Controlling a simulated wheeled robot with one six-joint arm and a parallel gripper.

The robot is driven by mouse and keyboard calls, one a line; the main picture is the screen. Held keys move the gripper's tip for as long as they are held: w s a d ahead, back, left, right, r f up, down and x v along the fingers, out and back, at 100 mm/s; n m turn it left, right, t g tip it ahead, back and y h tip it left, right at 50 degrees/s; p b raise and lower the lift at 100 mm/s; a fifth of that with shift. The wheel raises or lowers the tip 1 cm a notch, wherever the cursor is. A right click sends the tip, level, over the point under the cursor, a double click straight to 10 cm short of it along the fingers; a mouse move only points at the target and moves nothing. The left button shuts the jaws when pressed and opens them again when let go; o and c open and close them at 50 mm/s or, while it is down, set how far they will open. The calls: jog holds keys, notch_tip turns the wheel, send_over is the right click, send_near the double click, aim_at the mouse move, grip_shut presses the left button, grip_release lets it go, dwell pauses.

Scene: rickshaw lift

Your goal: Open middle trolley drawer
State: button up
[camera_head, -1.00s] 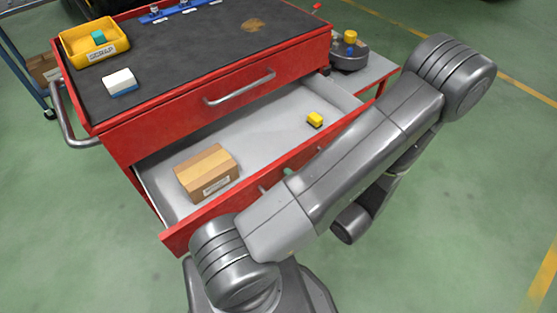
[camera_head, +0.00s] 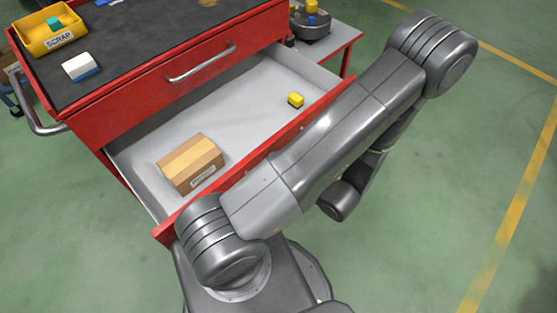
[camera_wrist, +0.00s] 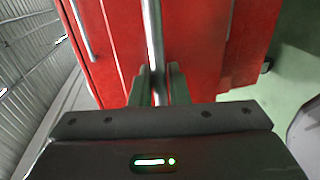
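The red trolley's drawer (camera_head: 257,110) below the top one stands pulled well out in the head view. It has a pale grey inside. A cardboard box (camera_head: 190,163) and a small yellow block (camera_head: 295,100) lie in it. My arm hides part of the drawer's red front and its handle. In the wrist view, my gripper (camera_wrist: 160,82) has a finger on each side of the silver bar handle (camera_wrist: 153,35), shut on it, against a red drawer front (camera_wrist: 205,40). My gripper is hidden in the head view.
The top drawer (camera_head: 180,90) is shut, with its handle (camera_head: 203,63) free. A yellow SCRAP bin (camera_head: 48,38) and a white-and-blue block (camera_head: 80,67) are on the trolley top. A side shelf (camera_head: 335,52) juts out right. Green floor (camera_head: 430,200) is clear at right.

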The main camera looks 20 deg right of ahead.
jog(key=shift+s, duration=0.1)
jog(key=v, duration=1.3)
jog(key=shift+s+p, duration=0.3)
jog(key=shift+p, duration=0.1)
jog(key=shift+d, duration=0.1)
jog(key=x, duration=1.4)
jog(key=shift+r+b, duration=0.1)
jog(key=shift+b, duration=0.3)
